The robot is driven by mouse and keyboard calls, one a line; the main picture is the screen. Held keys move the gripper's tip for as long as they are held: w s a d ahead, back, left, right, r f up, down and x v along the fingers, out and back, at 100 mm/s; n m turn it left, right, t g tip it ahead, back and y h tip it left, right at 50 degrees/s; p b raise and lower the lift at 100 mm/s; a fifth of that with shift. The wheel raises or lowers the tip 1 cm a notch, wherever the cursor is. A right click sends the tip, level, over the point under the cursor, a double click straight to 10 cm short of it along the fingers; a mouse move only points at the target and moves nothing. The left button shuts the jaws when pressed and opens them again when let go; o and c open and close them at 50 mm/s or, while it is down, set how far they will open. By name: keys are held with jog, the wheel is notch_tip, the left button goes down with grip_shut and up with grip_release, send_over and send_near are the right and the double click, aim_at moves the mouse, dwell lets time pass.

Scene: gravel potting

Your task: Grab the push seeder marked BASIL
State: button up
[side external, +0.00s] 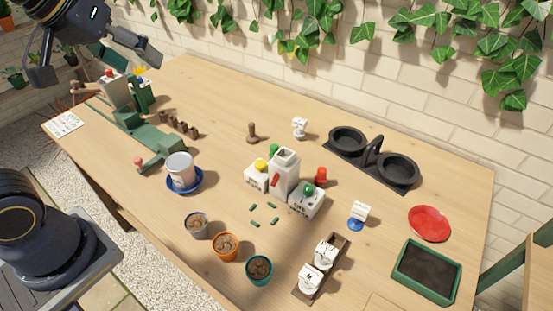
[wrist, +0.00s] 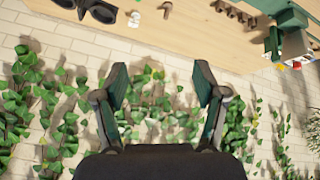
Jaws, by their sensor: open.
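No label reading BASIL can be made out, so I cannot tell which thing is that push seeder. At mid-table in the side external view stand a white block with a yellow knob (side external: 257,178), a taller white block (side external: 285,172) and a white block with a green knob (side external: 306,204). They carry small dark print, too small to read. A red-topped piece (side external: 320,175) stands behind them. My gripper (side external: 136,58) is open and empty at the upper left, far from this cluster. In the wrist view its fingers (wrist: 159,76) are spread, with ivy and wall beyond.
A green bench device (side external: 135,125) stands at the left. A white cup (side external: 180,170) sits on a blue saucer. Pots (side external: 226,247) line the front. Labelled white pieces (side external: 325,252) sit in a wooden holder. Black double bowls (side external: 372,160), a red plate (side external: 429,223) and a green tray (side external: 399,266) lie right.

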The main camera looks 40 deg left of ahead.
jog(key=w+d+r+n, duration=0.1)
jog(key=w+d+r, duration=0.15)
jog(key=w, duration=0.45)
jog(key=w+d+f, duration=0.3)
jog(key=w+d, duration=0.8)
jog(key=w, duration=0.1)
jog(key=m+g, duration=0.2)
jog(key=m, duration=0.2)
send_over(362, 208)
jog(key=s, duration=0.6)
notch_tip(362, 208, down, 21)
jog(key=shift+g, duration=0.3)
jog(key=x, duration=1)
jog(key=shift+w+d, duration=0.25)
jog(key=shift+d, duration=0.05)
jog(key=shift+a+x, duration=0.15)
jog(key=shift+x, duration=1.35)
jog(key=shift+a+x, duration=0.1)
jog(key=shift+x, duration=1.4)
jog(key=c, duration=1.2)
jog(key=shift+c, duration=0.3)
